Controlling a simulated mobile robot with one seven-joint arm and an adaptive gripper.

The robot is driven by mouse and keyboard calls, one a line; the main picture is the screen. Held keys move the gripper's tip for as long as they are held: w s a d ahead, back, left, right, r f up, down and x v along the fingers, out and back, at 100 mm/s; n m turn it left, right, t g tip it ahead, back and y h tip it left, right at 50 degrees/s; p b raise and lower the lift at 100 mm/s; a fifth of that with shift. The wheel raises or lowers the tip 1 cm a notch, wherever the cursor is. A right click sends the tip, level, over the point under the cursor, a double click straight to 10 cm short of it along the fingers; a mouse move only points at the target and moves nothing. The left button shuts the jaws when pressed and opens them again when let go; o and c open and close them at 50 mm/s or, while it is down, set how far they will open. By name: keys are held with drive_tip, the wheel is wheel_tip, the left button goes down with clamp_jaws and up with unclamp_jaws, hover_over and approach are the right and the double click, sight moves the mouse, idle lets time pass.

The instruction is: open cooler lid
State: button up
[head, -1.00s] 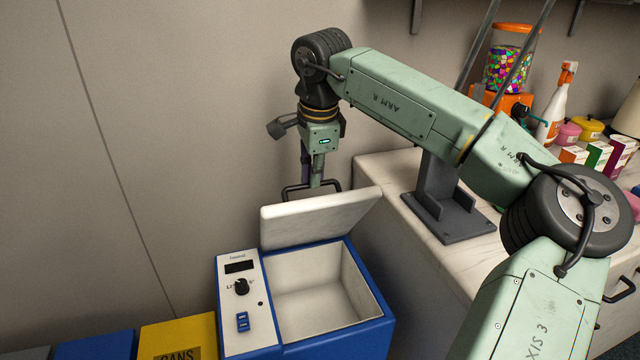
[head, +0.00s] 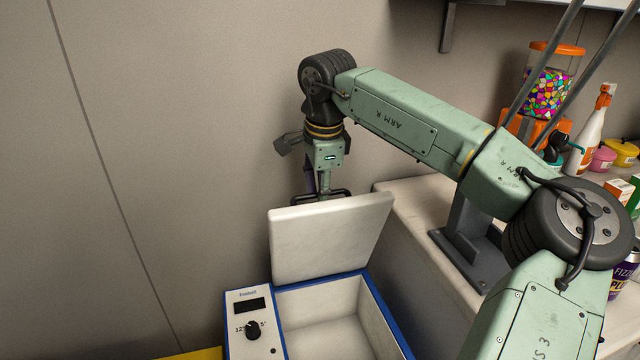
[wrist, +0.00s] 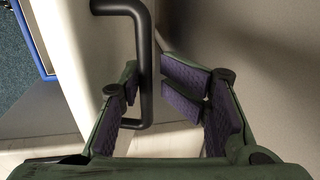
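The blue cooler (head: 396,337) stands against the wall with its white lid (head: 331,238) raised steeply on the far side, showing the pale empty part of the inside in view. My gripper (head: 324,188) is behind the lid's upper edge, by the black handle (head: 342,192); the lid hides its lower part. In the wrist view the handle (wrist: 146,60) passes between the purple-padded fingers of my gripper (wrist: 162,88). It lies close to the left finger, with a gap to the right one. The fingers are apart, not clamped on it.
A control panel with a black knob (head: 252,329) is on the cooler's left side. A pale counter (head: 412,222) stands close at right, bearing a candy machine (head: 548,92), a spray bottle (head: 590,132) and pots. The wall is close behind the lid.

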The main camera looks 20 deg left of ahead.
wheel_tip(320, 180, up, 12)
drive_tip(key=s+d, duration=0.1)
drive_tip(key=s, duration=0.1)
drive_tip(key=shift+d+r, duration=0.25)
idle(0.4)
